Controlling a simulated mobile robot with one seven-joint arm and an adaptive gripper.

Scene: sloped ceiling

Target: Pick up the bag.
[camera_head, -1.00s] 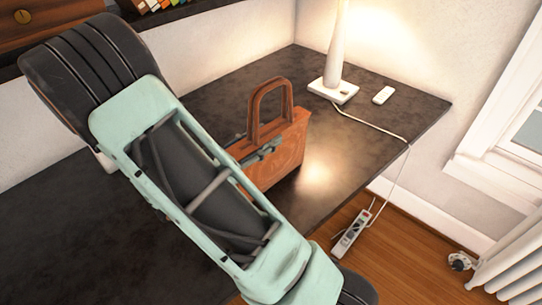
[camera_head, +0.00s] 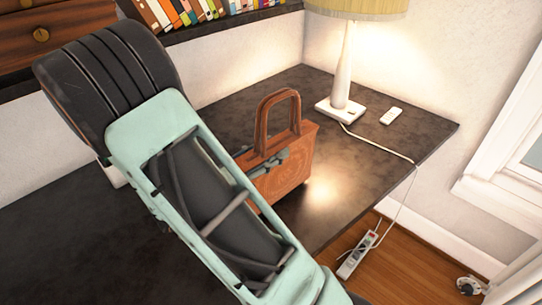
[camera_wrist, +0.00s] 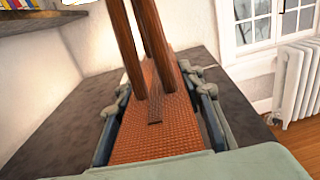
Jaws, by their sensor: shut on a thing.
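The bag (camera_head: 286,176) is a brown-orange handbag with two upright looped handles. In the head view it is upright at the dark table (camera_head: 345,195), partly hidden behind my arm. In the wrist view the bag's woven top (camera_wrist: 155,125) lies between the fingers, with the handles rising toward the camera. My gripper (camera_wrist: 160,112) is shut on the bag, with a finger along each side. It also shows in the head view (camera_head: 268,160) at the bag's upper part. I cannot tell whether the bag's bottom touches the table.
A lamp (camera_head: 346,75) stands behind the bag, with a small white object (camera_head: 391,116) beside it. The lamp's cord runs over the table's right edge to a power strip (camera_head: 358,254) on the floor. Books (camera_head: 185,12) line a shelf above.

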